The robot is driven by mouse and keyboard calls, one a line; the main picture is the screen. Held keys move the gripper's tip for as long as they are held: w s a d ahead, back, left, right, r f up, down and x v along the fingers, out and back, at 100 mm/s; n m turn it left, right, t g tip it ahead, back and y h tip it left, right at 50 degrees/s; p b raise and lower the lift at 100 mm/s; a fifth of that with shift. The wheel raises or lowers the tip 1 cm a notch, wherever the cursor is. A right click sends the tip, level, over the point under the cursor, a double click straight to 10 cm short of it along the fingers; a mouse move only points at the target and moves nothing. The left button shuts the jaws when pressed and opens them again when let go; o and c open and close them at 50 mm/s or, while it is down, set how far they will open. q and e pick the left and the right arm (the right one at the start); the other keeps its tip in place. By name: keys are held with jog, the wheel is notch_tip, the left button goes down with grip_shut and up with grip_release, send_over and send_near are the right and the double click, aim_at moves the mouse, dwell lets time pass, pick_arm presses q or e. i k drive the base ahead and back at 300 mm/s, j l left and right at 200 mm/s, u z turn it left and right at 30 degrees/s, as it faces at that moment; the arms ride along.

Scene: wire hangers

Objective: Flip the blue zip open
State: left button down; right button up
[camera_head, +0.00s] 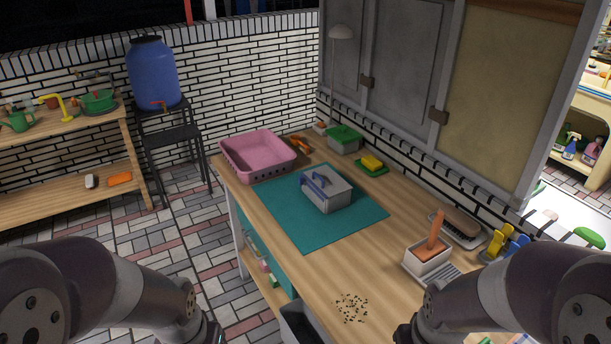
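A grey box (334,197) sits on a teal mat (285,222) on the wooden table. A blue looped part (317,183) lies along the left side of its top. It is the only blue fitting I see on the box, and it is too small to tell whether it is open or shut. No separate zip can be made out. My two arms come in at the lower left and lower right corners, well short of the box. Both grippers are below the frame edge and hidden.
A pink basket (259,160) stands behind the box at the table's far left. A green-lidded container (343,139) and a yellow sponge (372,162) are along the wall. A white holder (427,262) stands to the right. Dark crumbs (352,308) lie at the front.

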aim_at(338, 201)
jog(key=i+j+z, duration=0.15)
jog(key=z, duration=0.25)
jog(key=i+j+z, duration=0.15)
jog(key=z, duration=0.25)
jog(key=i+j+z, duration=0.1)
jog(key=j+z, duration=0.35)
jog(key=i+j+z, duration=0.1)
jog(key=j, duration=0.5)
jog(key=i+j, duration=0.2)
jog(key=j, duration=0.4)
jog(key=i+j+z, duration=0.15)
jog(key=j, duration=0.4)
jog(key=j+z, duration=0.1)
jog(key=j, duration=0.5)
jog(key=i, duration=0.05)
